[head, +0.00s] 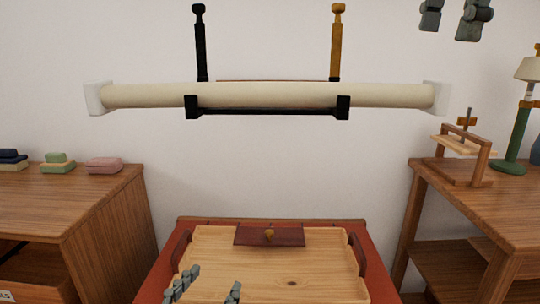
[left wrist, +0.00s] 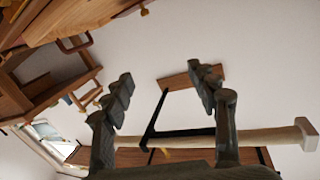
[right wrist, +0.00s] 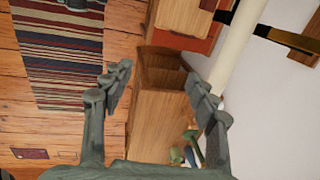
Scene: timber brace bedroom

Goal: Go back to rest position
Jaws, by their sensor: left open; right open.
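My left gripper (head: 205,286) is low in the head view, over the wooden tray, its fingers apart and empty. In the left wrist view its fingers (left wrist: 160,76) are spread with nothing between them; the beam passes behind. My right gripper (head: 453,18) is at the upper right of the head view, above the beam's right end and apart from it. The right wrist view shows its fingers (right wrist: 157,76) open and empty. A long pale round beam (head: 270,95) with white end caps lies level in black brackets (head: 270,111) at the wall.
A black post (head: 201,45) and an orange post (head: 336,45) rise behind the beam. The tray (head: 300,280) lies on a red-topped table (head: 155,285). Wooden desks stand left (head: 70,195) and right (head: 490,195); the right bears a green lamp (head: 518,140) and a wooden clamp frame (head: 463,165).

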